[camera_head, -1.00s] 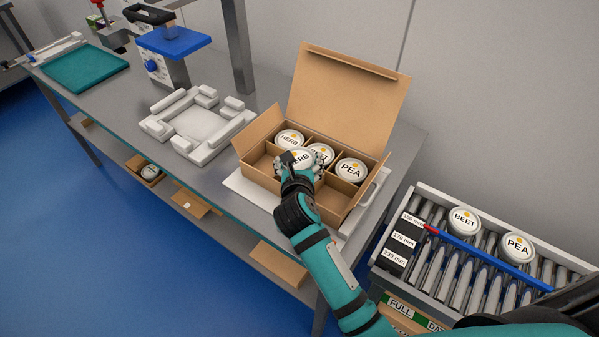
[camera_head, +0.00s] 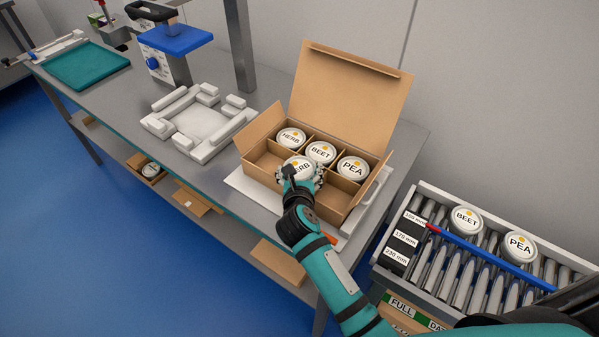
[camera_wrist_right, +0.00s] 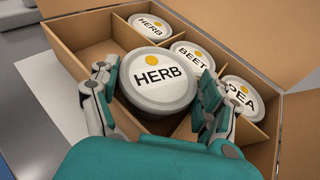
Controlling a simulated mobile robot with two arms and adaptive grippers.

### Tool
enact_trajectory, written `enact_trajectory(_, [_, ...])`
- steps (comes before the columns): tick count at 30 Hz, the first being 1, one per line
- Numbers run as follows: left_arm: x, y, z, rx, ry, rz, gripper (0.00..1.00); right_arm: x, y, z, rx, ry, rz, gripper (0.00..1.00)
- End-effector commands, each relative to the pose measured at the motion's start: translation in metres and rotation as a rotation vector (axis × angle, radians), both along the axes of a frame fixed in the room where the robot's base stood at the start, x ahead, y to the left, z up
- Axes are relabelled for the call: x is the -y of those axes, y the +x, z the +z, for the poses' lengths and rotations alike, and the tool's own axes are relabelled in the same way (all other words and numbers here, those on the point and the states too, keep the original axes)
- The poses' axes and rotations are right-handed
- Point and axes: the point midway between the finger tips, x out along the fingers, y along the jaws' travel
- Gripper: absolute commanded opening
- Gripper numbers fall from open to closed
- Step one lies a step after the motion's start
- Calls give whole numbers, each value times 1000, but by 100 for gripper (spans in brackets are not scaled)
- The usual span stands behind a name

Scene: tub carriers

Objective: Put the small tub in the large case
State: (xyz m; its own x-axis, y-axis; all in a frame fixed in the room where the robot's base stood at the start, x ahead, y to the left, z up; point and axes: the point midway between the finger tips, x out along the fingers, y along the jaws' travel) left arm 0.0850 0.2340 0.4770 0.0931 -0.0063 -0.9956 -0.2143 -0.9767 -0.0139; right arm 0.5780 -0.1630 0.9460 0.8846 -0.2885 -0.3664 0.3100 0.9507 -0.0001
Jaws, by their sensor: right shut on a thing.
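The large case (camera_head: 345,206) is an open brown carton with dividers and a raised lid, standing on the bench. Three tubs sit in its back row: HERB (camera_head: 291,137), BEET (camera_head: 321,152) and PEA (camera_head: 353,168). My right gripper (camera_head: 300,178) is shut on another white HERB tub (camera_wrist_right: 158,80), over the front middle of the case. In the right wrist view this tub lies between both fingers, label up; whether its base touches the case floor is hidden. The front left compartment (camera_wrist_right: 92,55) is empty. My left gripper is not in view.
A roller conveyor (camera_head: 450,265) at the right holds a BEET tub (camera_head: 466,220) and a PEA tub (camera_head: 519,246). A white fixture (camera_head: 200,122) lies left of the case. A blue-topped device (camera_head: 175,42) and a teal tray (camera_head: 85,66) stand farther left.

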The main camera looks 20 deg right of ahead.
Motion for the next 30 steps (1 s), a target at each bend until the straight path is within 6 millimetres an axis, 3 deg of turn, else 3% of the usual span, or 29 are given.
enact_trajectory(2, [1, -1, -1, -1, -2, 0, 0, 0, -3, -8, -16, 7, -3, 40])
enact_trajectory(3, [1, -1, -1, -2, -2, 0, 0, 0, -3, -9, -18, 8, -4, 83])
enact_trajectory(7, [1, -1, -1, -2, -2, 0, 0, 0, -4, -11, -23, 9, -5, 100])
enact_trajectory(16, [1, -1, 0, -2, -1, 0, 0, 0, -5, -12, -28, 12, -7, 100])
enact_trajectory(20, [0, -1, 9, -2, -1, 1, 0, 0, -5, 1, -26, 11, -6, 100])
enact_trajectory(30, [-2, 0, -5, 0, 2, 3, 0, -17, -53, 23, -17, 11, -3, 100])
